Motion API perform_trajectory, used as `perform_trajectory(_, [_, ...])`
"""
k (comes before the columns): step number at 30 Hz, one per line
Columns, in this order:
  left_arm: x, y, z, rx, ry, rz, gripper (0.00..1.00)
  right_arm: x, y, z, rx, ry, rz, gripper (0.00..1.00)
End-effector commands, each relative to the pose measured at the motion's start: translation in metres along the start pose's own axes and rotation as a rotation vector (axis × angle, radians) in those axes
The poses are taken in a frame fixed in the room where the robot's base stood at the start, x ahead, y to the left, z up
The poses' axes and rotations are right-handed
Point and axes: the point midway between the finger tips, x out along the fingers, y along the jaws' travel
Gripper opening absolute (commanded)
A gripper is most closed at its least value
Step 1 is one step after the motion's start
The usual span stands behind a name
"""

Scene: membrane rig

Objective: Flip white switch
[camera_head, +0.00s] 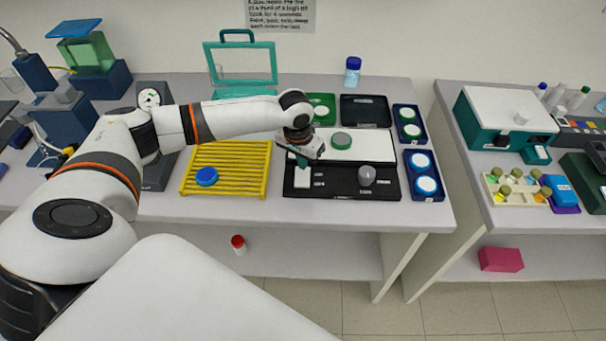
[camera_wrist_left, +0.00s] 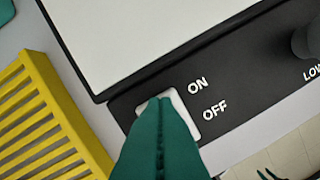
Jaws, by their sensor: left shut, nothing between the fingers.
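The white switch (camera_head: 302,179) is on the black front panel of a hotplate-like device (camera_head: 340,182) with a white top. In the left wrist view the white switch (camera_wrist_left: 181,112) sits beside the printed words ON and OFF, partly hidden behind my fingers. My left gripper (camera_head: 302,160) is over the left part of the panel. In the left wrist view its teal fingers (camera_wrist_left: 160,108) are shut together, empty, with their tips over the switch. I cannot tell whether they touch it. My right gripper is not in view.
A grey knob (camera_head: 367,175) is on the panel's right. A yellow rack (camera_head: 228,168) with a blue disc (camera_head: 207,176) stands to the left. Blue trays (camera_head: 424,175) with white discs stand to the right.

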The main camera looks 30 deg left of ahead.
Motion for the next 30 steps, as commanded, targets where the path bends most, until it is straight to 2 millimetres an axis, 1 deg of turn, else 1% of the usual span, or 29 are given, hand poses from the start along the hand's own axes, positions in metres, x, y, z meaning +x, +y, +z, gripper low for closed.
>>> perform_trajectory(20, [0.011,0.0,-0.002,0.0,0.002,0.0,0.0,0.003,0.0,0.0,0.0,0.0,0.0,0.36])
perform_trajectory(25, [0.006,0.0,-0.001,0.0,0.001,0.0,0.0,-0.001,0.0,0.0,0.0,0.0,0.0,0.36])
perform_trajectory(30, [-0.005,0.0,0.001,0.0,0.001,0.0,0.0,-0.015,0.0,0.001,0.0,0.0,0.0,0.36])
